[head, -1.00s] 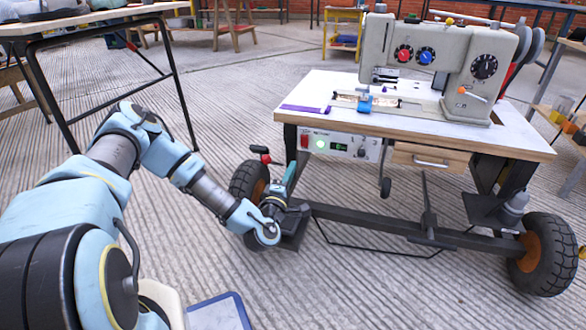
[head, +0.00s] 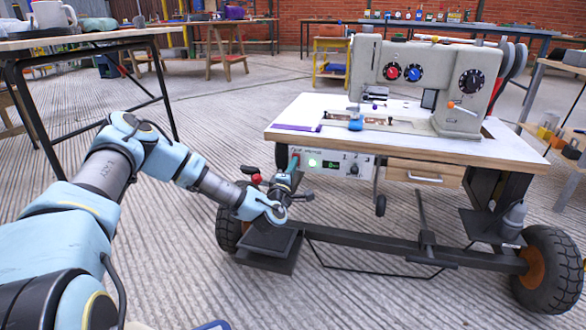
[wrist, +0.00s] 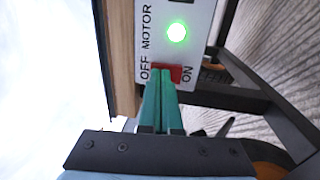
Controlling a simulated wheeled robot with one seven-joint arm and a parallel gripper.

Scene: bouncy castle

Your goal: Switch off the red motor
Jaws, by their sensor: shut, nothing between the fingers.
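The red motor switch (wrist: 170,72) sits on the white panel, between the labels OFF and ON, with MOTOR printed beside it. A green light (wrist: 176,33) next to it is lit; it also shows in the head view (head: 312,163). My gripper (wrist: 164,76) is shut with its green fingers together and empty. Its tips overlap the near edge of the switch in the wrist view; I cannot tell whether they touch it. In the head view my gripper (head: 293,161) is at the panel's left end and hides the switch.
The control panel (head: 341,170) hangs under the front edge of a white-topped table (head: 290,118) carrying a grey sewing machine (head: 455,70). A wooden drawer (head: 440,175) is right of the panel. A dark frame with black wheels (head: 550,270) is below. Another table stands at left.

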